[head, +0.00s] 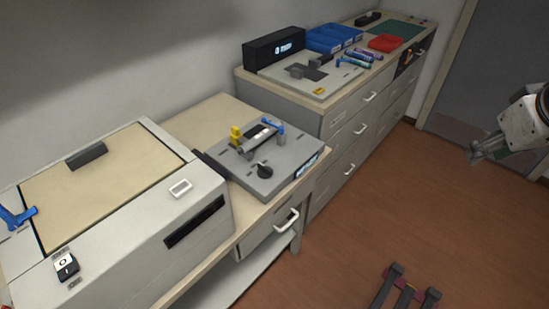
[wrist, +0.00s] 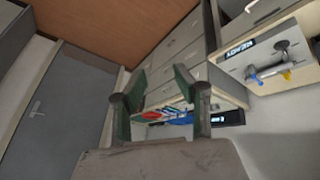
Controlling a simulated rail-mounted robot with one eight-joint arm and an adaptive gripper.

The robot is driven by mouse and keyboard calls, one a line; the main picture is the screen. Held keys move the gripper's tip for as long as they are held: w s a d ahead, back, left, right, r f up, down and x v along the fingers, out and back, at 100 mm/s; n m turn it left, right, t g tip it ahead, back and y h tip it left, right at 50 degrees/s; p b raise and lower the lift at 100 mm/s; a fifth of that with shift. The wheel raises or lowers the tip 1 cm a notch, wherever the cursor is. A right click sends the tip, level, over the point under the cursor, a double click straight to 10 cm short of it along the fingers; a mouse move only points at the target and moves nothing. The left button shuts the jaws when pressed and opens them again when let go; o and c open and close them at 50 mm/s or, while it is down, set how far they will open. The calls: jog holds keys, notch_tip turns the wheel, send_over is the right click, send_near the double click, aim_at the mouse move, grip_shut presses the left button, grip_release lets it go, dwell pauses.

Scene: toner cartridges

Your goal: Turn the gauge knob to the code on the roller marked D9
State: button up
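A black knob (head: 264,170) sits on the front of a grey bench fixture (head: 285,178) in the middle of the head view. The fixture also carries a yellow block, a blue lever and a dark bar. It shows in the wrist view (wrist: 250,82) with a lit "READY" panel. Several coloured rollers (head: 352,62) lie on the far counter; their markings are too small to read. My gripper (head: 477,155) is raised over the floor at right, far from the knob and rollers. In the wrist view my gripper (wrist: 162,74) has its fingers apart with nothing between them.
A large printer (head: 150,245) stands at left. The far counter holds a black box (head: 273,48), blue bins (head: 325,38), a red tray (head: 384,43) and a green mat (head: 396,29). Dark parts (head: 405,290) lie low at bottom right. The brown floor between is clear.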

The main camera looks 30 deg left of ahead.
jog(key=w+a+f+n+g+b, duration=0.1)
jog(key=w+a+n, duration=0.25)
jog(key=a, duration=0.75)
jog(key=w+a+n+g, duration=0.1)
jog(key=w+a+n, duration=0.25)
jog(key=a, duration=0.75)
jog(key=w+a+f+n+g+b, duration=0.1)
jog(key=w+a+n+g, duration=0.2)
jog(key=a, duration=0.8)
jog(key=m+h+p, duration=0.1)
jog(key=p, duration=0.3)
send_near(265, 166)
notch_tip(265, 166, down, 9)
jog(key=shift+w+f, duration=0.1)
jog(key=shift+f, duration=0.05)
jog(key=shift+c, duration=0.2)
grip_shut()
